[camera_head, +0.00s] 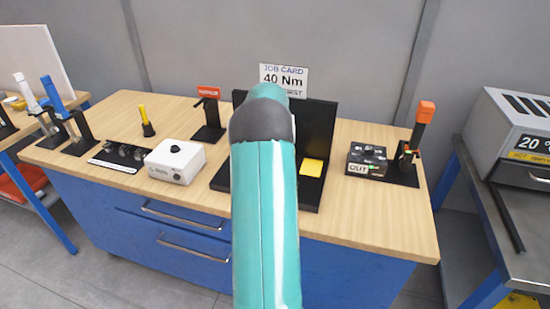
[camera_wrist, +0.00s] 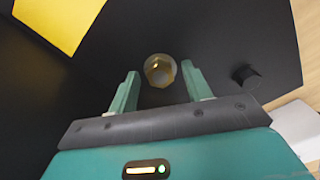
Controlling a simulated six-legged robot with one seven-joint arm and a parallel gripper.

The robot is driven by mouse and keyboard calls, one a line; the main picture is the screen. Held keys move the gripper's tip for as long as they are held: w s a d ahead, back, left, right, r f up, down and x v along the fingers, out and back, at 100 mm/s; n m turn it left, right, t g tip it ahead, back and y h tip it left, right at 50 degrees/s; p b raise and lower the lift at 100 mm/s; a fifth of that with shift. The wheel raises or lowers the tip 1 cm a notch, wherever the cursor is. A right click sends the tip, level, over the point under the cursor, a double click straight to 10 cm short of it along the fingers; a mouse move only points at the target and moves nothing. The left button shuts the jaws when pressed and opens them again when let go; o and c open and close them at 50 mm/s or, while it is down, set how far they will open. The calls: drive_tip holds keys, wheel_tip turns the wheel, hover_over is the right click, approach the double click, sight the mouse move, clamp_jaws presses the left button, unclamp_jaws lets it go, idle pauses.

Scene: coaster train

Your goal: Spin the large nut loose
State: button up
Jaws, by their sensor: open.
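The large nut (camera_wrist: 158,71) is a brass-coloured hex nut with a pale washer or flange around it, on a black surface in the wrist view. My gripper (camera_wrist: 159,85) is open, with its two teal fingers apart, one on each side of the nut and slightly short of it. I see no contact between the fingers and the nut. In the head view my teal arm covers the middle of the black fixture (camera_head: 315,140) and hides the nut and my gripper.
A small black knob (camera_wrist: 246,77) stands right of the nut, and a yellow patch (camera_wrist: 62,20) lies upper left. On the wooden bench (camera_head: 110,105) are a white box (camera_head: 175,161), a black box marked OUT (camera_head: 367,159) and an orange-topped tool (camera_head: 422,115). A job card (camera_head: 284,78) reads 40 Nm.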

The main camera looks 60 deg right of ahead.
wheel_tip(320, 180, up, 14)
idle(0.5)
